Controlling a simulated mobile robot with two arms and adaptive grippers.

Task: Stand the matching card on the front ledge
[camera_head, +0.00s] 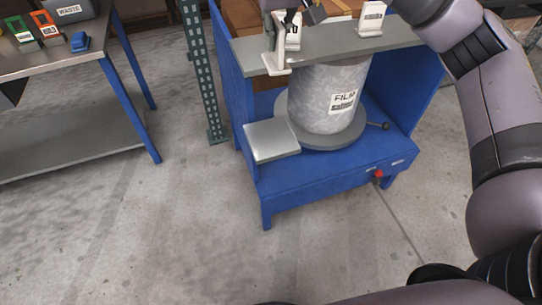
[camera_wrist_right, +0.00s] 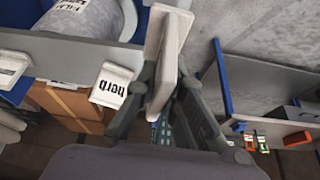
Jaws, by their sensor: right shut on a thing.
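My right gripper (camera_head: 272,36) is at the left end of the grey ledge (camera_head: 335,47) on the blue stand. It is shut on a plain off-white card (camera_head: 277,63). In the right wrist view the card (camera_wrist_right: 172,50) shows nearly edge-on between the fingers (camera_wrist_right: 170,100). It overlaps the ledge in the head view; I cannot tell whether it touches. My left gripper is not in view.
A grey roll labelled "FILM" (camera_head: 328,98) stands on a round turntable below the ledge. A square grey plate (camera_head: 271,141) sits left of it. A table (camera_head: 75,50) at left holds coloured frames, a blue item and a "WASTE" bin (camera_head: 68,12).

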